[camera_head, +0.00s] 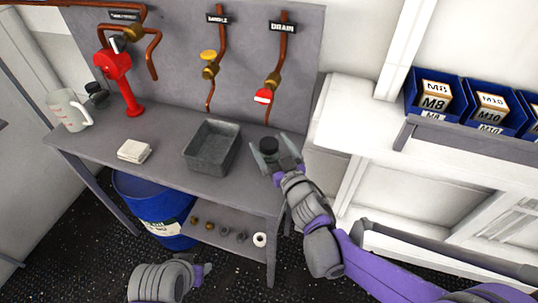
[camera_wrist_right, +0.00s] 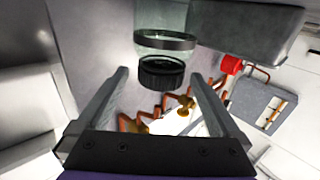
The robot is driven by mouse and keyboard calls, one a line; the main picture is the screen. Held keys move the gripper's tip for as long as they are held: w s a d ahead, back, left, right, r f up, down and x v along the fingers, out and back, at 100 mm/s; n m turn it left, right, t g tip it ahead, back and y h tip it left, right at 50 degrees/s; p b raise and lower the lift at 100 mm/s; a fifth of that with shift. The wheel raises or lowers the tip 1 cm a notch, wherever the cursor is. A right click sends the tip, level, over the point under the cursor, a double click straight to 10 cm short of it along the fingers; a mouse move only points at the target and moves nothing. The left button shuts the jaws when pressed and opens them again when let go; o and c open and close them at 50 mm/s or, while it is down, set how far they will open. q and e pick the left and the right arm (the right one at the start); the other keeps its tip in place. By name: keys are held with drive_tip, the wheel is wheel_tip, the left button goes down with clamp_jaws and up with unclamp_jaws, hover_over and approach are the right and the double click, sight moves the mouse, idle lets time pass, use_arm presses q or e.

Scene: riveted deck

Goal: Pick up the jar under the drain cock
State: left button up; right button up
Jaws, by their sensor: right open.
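The jar (camera_head: 268,146) stands on the grey bench below the drain cock (camera_head: 263,96), which has a red handle and hangs under the DRAIN label (camera_head: 283,27). It has a black lid, and its lower part is mostly hidden in the head view. In the right wrist view the black ribbed lid and clear glass body (camera_wrist_right: 165,43) show. My right gripper (camera_head: 275,154) is open, with its fingers around or just short of the jar; contact cannot be told. My left gripper (camera_head: 204,272) is low at the front, away from the bench; its jaws are unclear.
A grey metal tray (camera_head: 197,165) stands left of the jar. Blue bins (camera_head: 440,118) stand at right. A blue drum (camera_head: 150,222) is below.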

drive_tip(key=shift+x, duration=0.75)
clamp_jaws()
